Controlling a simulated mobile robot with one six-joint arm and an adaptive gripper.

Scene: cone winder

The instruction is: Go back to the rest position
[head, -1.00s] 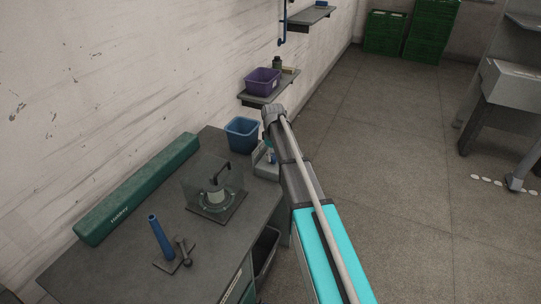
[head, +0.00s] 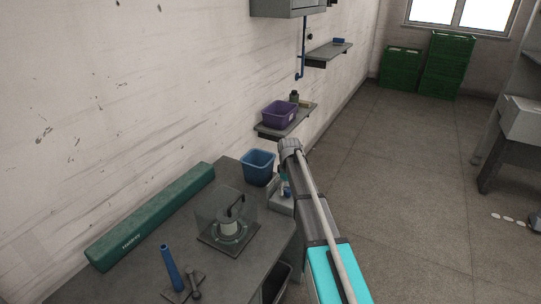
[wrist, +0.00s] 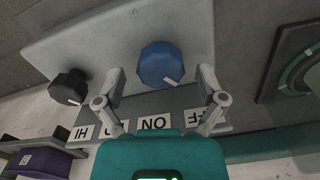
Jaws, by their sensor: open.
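My gripper (wrist: 160,76) is open in the wrist view, with one finger on each side of a blue knob (wrist: 160,64). The knob has a white pointer line. I cannot tell whether the fingers touch it. The knob sits on a light grey control box (wrist: 100,30), beside a black knob (wrist: 68,87). Labels reading HI, ON and part of OFF appear upside down; another is mostly hidden behind a finger. In the head view my arm reaches to the control box (head: 281,206) at the bench's right end, and mostly hides the gripper.
The grey bench (head: 150,245) holds a long green box (head: 150,215), a clear-shielded device (head: 228,226), a blue post (head: 170,266) and a blue bin (head: 258,167). A purple bin (head: 278,114) stands on a wall shelf (head: 298,123). Open floor (head: 410,170) lies to the right.

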